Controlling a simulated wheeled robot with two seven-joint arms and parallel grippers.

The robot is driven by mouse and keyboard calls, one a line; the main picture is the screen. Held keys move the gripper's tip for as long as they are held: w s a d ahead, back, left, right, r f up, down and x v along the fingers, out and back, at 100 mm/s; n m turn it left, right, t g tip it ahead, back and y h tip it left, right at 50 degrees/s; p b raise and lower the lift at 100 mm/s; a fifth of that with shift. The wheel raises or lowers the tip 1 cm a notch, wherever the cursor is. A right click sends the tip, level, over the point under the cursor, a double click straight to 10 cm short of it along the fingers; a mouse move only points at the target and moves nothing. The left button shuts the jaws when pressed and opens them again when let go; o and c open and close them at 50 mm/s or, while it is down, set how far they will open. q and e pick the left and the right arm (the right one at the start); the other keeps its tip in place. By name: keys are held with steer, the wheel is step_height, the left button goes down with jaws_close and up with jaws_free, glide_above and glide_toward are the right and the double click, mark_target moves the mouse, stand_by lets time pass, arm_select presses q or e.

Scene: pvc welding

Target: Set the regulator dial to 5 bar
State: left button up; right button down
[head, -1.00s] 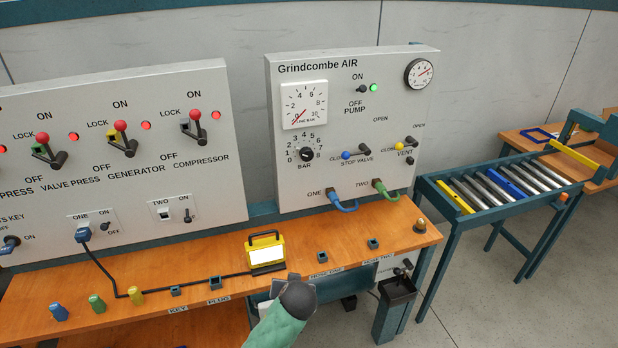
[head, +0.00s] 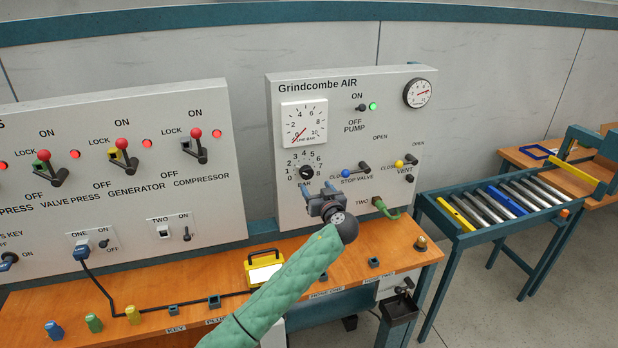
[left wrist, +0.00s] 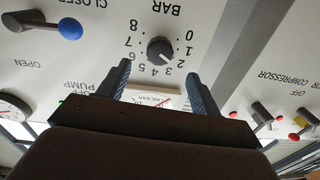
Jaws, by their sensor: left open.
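The regulator dial (head: 306,172) is a black round knob marked BAR, with a 0 to 8 scale, on the Grindcombe AIR panel (head: 360,110). In the left wrist view the dial (left wrist: 160,50) appears upside down; its pale mark points toward the low numbers, around 2 to 3, too small to read exactly. My left gripper (head: 320,191) is just below the dial in the head view. In the left wrist view its open fingers (left wrist: 159,74) point toward the dial, one on each side of its line, with nothing between them. My right gripper is not in view.
The line bar gauge (head: 304,124) above the dial has its red needle low, near 0. The blue stop-valve lever (head: 355,172) and yellow vent lever (head: 405,162) are to the right. A green hose (head: 388,209) plugs in below. The switch panel (head: 120,170) stands left.

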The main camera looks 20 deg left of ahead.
mark_target(308, 175)
arm_select(q)
steer(key=p+x, duration=0.2)
steer(key=x, duration=0.1)
steer(key=p+x, duration=0.2)
steer(key=x, duration=0.1)
steer(key=shift+r, duration=0.25)
steer(key=shift+f+p+x, duration=0.2)
steer(key=shift+p+x, duration=0.2)
steer(key=shift+x, duration=0.5)
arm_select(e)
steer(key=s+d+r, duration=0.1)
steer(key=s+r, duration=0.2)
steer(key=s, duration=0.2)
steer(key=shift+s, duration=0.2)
arm_select(q)
steer(key=shift+c, duration=0.5)
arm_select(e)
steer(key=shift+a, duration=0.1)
